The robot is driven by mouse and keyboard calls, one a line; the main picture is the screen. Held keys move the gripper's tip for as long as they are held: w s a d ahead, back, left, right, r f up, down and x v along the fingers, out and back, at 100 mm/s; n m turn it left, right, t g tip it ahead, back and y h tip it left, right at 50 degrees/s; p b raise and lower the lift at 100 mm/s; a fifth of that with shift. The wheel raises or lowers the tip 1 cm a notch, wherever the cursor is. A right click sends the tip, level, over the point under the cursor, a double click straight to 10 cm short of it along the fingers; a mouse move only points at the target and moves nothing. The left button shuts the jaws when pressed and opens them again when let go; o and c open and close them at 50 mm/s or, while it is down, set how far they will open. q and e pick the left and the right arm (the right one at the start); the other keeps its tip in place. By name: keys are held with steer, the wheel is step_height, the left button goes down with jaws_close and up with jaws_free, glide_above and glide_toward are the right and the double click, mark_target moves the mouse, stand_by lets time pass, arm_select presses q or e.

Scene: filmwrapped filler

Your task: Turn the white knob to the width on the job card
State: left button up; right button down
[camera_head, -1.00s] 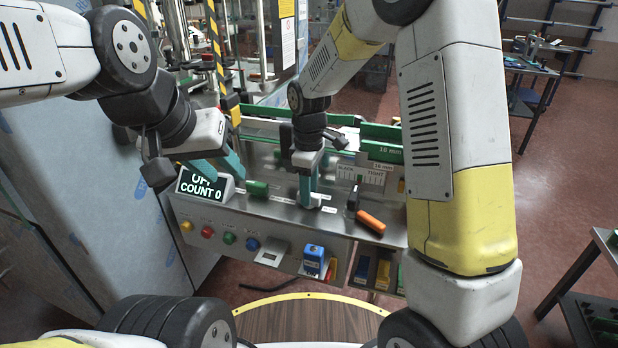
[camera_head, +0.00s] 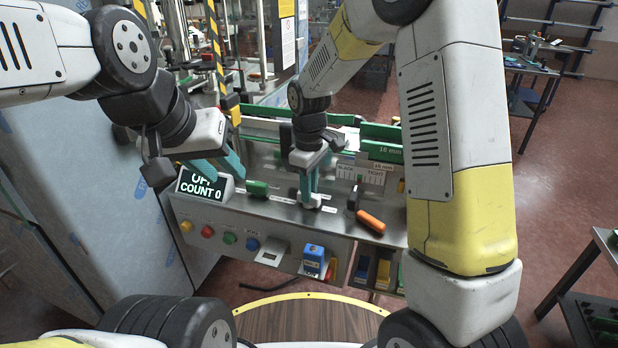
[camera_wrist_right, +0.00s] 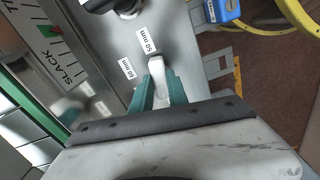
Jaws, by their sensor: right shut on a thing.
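The white knob (camera_wrist_right: 158,74) sits between the teal fingertips of my right gripper (camera_wrist_right: 160,88) in the right wrist view. The gripper is shut on it, and printed labels reading 50 mm (camera_wrist_right: 147,39) and 60 mm (camera_wrist_right: 128,68) lie beside it. In the head view my right gripper (camera_head: 308,200) reaches down to the steel panel (camera_head: 272,208), and its fingers mostly hide the knob. I cannot tell which sign is the job card.
A SLACK–TIGHT gauge (camera_head: 360,174) and an orange handle (camera_head: 371,222) are right of my right gripper. A green knob or block (camera_head: 257,188) lies to its left. Coloured buttons (camera_head: 229,238) and a blue box (camera_head: 313,258) are on the panel's front.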

steer(key=m, duration=0.5)
steer(key=shift+m, duration=2.4)
steer(key=c, duration=1.3)
jaws_free()
steer(key=shift+r, duration=0.1)
step_height(320, 180, up, 8)
steer(key=shift+f, duration=0.25)
steer(key=shift+r, duration=0.1)
